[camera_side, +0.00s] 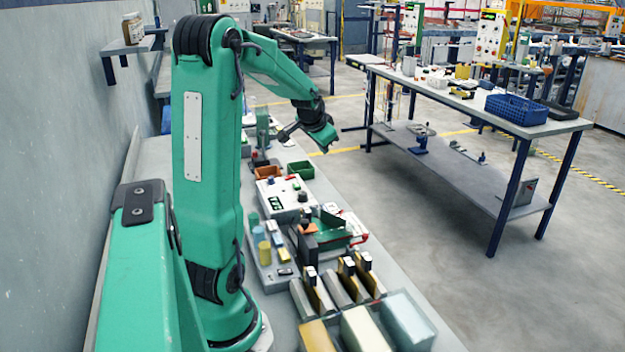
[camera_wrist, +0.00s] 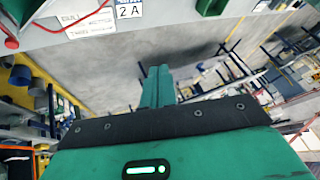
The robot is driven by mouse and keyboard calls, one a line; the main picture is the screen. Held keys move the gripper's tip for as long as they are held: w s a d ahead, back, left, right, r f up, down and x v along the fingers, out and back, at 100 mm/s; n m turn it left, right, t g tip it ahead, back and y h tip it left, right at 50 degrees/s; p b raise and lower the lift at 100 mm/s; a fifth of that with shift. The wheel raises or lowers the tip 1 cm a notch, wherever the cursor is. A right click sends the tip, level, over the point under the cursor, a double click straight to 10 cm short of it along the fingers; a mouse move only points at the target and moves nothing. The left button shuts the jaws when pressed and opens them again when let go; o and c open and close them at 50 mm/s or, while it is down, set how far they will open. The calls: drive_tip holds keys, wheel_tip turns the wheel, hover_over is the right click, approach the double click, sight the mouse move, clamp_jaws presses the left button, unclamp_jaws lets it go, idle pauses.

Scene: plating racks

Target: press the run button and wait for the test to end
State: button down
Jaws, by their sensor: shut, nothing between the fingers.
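A white control box (camera_side: 270,189) with a small green-lit display (camera_side: 275,203) sits on the long bench in the side view. A dark round knob or button (camera_side: 303,196) shows on its top; I cannot tell whether it is the run button. My gripper (camera_side: 328,146) is in the air above and beyond the box, apart from it, over the bench's right edge. In the wrist view my gripper (camera_wrist: 158,72) is shut and empty, with the fingers together. The run button cannot be made out in the wrist view. The display is too small to read.
An orange bin (camera_side: 267,172) and a green bin (camera_side: 301,170) stand behind the box. A green fixture (camera_side: 322,236) and yellow and grey blocks (camera_side: 364,330) crowd the near bench. A label plate reading 2 A (camera_wrist: 129,9) shows in the wrist view. Floor lies right of the bench.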

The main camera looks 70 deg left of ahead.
drive_tip(key=y, duration=0.1)
hover_over(295, 185)
wheel_tip(295, 185, down, 4)
drive_tip(key=shift+w+d+f+n+g, duration=0.1)
drive_tip(key=shift+w+d+n+g, duration=0.05)
drive_tip(key=shift+n+g, duration=0.25)
drive_tip(key=shift+f, duration=0.15)
drive_tip(key=shift+f, duration=4.25)
drive_tip(key=shift+f, duration=0.95)
drive_tip(key=shift+r, duration=0.95)
drive_tip(key=shift+r, duration=0.15)
